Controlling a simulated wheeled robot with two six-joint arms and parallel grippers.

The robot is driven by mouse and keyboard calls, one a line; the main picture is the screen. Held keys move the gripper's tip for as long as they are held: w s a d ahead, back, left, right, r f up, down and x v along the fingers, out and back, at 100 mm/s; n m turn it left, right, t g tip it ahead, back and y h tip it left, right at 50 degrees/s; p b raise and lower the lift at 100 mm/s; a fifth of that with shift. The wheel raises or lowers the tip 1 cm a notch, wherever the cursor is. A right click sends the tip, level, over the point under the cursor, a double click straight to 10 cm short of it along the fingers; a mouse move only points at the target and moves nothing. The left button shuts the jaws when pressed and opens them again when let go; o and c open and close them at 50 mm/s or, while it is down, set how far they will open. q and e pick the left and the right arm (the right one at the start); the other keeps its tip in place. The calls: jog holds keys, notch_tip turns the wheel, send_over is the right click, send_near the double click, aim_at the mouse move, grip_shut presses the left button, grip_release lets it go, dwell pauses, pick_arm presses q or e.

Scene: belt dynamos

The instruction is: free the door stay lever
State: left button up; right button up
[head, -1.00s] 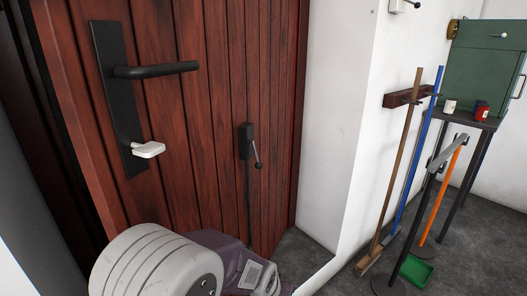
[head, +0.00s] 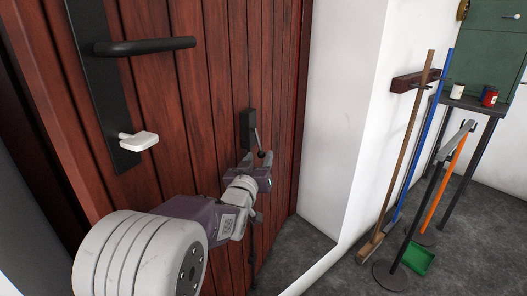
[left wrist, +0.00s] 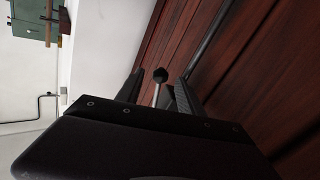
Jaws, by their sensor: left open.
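The door stay (head: 247,127) is a small black block on the red-brown plank door. Its thin lever (head: 257,138) angles down to a dark ball knob (head: 261,154). My left gripper (head: 259,165) is at the knob, its jaws open. In the left wrist view the ball knob (left wrist: 159,75) and its bright shaft show between the two fingers of my left gripper (left wrist: 162,88), with gaps at the sides; whether either finger touches it I cannot tell. My right gripper is in neither view.
A white wall (head: 335,110) stands to the right. Beyond it are a brown-handled broom (head: 401,150), a blue pole (head: 425,140) and a green dustpan (head: 418,259).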

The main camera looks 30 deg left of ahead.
pick_arm(q)
jog(key=x, duration=0.6)
jog(key=shift+b, duration=0.3)
grip_shut()
jog(key=shift+f, duration=0.1)
dwell(0.9)
